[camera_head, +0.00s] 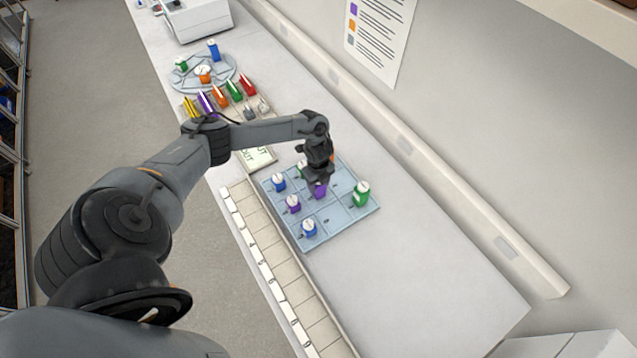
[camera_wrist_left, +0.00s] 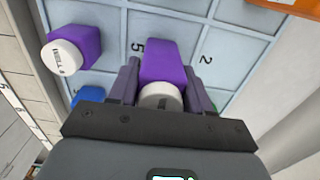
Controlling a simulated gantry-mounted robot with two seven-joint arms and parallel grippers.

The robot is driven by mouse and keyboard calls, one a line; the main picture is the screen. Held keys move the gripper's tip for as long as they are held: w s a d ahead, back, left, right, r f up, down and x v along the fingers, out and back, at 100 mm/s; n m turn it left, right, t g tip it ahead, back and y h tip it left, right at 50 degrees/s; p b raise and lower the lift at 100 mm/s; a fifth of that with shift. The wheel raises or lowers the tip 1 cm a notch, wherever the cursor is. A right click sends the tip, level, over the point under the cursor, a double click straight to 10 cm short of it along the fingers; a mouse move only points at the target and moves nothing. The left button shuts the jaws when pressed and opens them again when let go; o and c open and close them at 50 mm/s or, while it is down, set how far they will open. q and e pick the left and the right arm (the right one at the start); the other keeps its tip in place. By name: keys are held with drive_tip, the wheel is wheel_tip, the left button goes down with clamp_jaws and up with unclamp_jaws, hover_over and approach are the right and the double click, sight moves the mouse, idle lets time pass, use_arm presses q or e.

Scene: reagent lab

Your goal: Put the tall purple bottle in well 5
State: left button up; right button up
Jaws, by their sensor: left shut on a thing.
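My left gripper (camera_head: 319,184) is shut on a purple bottle (camera_head: 319,191) over the middle of the light blue welled tray (camera_head: 338,219). In the left wrist view the held purple bottle (camera_wrist_left: 163,62) sits between the two fingers of the gripper (camera_wrist_left: 160,92), its white cap toward me. A printed 5 shows just left of it and a printed 2 to its right. I cannot tell whether its base touches the tray. Another purple bottle (camera_head: 293,204) with a white cap stands beside it to the left. My right gripper is not in view.
Blue bottles (camera_head: 279,184) (camera_head: 308,229) and a green bottle (camera_head: 361,196) stand on the tray around the gripper. Another green bottle (camera_head: 301,169) is partly hidden by the arm. A row of pale cells (camera_head: 275,265) runs along the bench's front edge. The bench right of the tray is clear.

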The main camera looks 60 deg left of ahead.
use_arm(q)
drive_tip(key=o, duration=1.1)
drive_tip(key=shift+c, duration=0.2)
